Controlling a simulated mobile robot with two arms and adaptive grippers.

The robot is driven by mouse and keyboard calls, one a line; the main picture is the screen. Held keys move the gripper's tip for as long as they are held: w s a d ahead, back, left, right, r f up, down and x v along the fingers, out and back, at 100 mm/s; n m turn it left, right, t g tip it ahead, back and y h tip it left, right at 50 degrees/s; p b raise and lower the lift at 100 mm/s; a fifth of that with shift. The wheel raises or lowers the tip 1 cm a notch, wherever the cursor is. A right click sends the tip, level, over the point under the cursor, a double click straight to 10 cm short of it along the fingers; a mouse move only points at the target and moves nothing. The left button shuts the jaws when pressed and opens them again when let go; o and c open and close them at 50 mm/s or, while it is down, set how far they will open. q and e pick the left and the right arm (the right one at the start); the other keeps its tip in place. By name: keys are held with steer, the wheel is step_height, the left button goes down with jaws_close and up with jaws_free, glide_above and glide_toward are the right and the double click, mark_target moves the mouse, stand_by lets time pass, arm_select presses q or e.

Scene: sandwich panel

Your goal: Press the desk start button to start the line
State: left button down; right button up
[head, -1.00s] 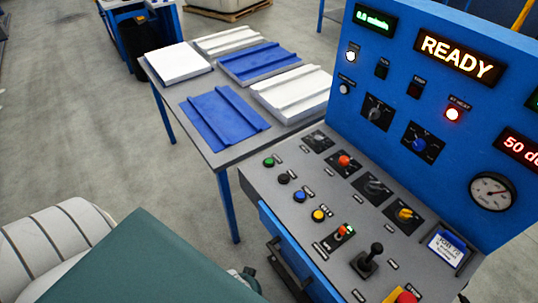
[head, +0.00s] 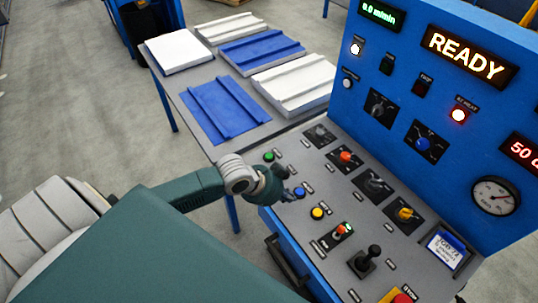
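The control desk (head: 328,215) carries a column of push buttons along its left side. A green button (head: 268,156) is at the far end of that column; its label is too small to read. My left gripper (head: 289,195) is over the left edge of the desk, nearer to me than the green button and close beside a blue button (head: 299,192). It hides or crowds the black button spot between them. Its fingers are small and dark here, so I cannot tell whether they are open or touching the desk. My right gripper is not in view.
A yellow button (head: 317,212), a joystick (head: 368,258) and a red stop button (head: 402,298) are nearer. A table (head: 196,84) with white and blue panels stands behind.

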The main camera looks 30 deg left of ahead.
arm_select(q)
steer(key=shift+m+t, duration=0.5)
steer(key=shift+m, duration=0.1)
steer(key=w+a+r, duration=0.1)
steer(key=w+a, duration=0.1)
steer(key=w+a+r, duration=0.1)
steer(key=w+a, duration=0.1)
steer(key=w+a+r, duration=0.1)
steer(key=w+a, duration=0.1)
steer(key=shift+a, duration=0.25)
steer(key=w+a+r+t, duration=0.1)
steer(key=w+a+r, duration=0.5)
steer(key=a, duration=0.3)
steer(key=shift+t+y, duration=0.4)
steer(key=shift+f, duration=0.15)
steer(key=b, duration=0.7)
glide_above(268, 157)
step_height(268, 157, down, 8)
steer(key=shift+r, duration=0.2)
steer(key=shift+f, duration=0.5)
steer(key=shift+f, duration=0.15)
steer(key=shift+f+b, duration=0.25)
steer(key=shift+b, duration=0.1)
